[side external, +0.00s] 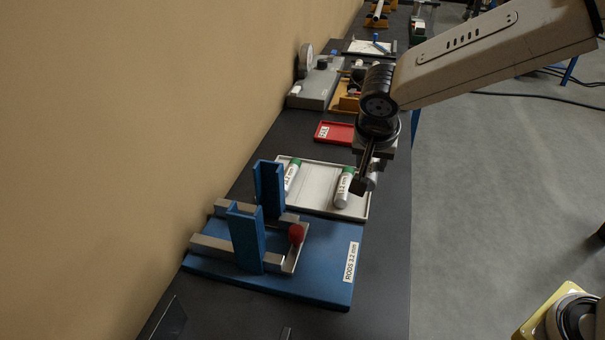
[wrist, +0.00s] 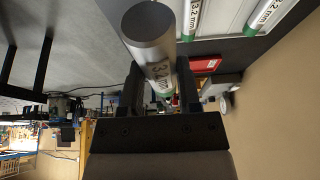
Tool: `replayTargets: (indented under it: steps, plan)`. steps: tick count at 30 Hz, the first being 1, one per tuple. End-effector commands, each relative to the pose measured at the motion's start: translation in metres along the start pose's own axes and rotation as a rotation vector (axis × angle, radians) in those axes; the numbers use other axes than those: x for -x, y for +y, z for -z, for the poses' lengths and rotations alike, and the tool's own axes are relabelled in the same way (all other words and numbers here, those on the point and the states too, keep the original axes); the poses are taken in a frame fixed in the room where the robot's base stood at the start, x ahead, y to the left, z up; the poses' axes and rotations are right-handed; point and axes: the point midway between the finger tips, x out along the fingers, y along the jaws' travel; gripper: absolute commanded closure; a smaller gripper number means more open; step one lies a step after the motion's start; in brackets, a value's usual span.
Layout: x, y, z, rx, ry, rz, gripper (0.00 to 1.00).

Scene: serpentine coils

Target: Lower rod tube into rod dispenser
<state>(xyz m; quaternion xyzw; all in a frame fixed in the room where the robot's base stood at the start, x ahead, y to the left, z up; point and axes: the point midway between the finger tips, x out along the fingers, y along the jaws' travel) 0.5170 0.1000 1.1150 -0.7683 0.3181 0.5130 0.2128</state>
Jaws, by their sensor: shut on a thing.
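My gripper (side external: 365,180) is shut on a grey rod tube (wrist: 152,40), held in the air above the right side of the tray. The tube's plain round end faces the wrist camera; its printed label is partly hidden by the fingers. In the side view only a small part of this tube (side external: 373,179) shows behind the fingers. The rod dispenser (side external: 325,285) stands nearer the side camera, to the lower left of my gripper. It has a blue base labelled "RODS 3.2 mm", two upright blue channels (side external: 246,238), grey rails and a red knob (side external: 296,234). The held tube is apart from it.
A pale tray (side external: 318,184) behind the dispenser holds two white tubes with green ends, one at left (side external: 292,178) and one at right (side external: 343,188). A red tray (side external: 334,132) and grey equipment (side external: 316,88) stand farther back. The wall bounds the bench on the left.

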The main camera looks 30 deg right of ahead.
Motion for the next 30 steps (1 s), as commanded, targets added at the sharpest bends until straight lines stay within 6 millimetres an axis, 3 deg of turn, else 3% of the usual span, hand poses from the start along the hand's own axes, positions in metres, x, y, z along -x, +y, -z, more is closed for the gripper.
replayTargets:
  steps: [5,11,24,30]
  plan:
    - [0.006,-0.011,-0.001,-0.004,0.004,0.011,1.00]
    - [0.025,-0.041,-0.006,-0.013,0.012,0.040,1.00]
    - [0.101,-0.135,-0.043,-0.057,0.015,0.144,1.00]
    - [0.129,-0.160,-0.063,-0.071,0.006,0.178,1.00]
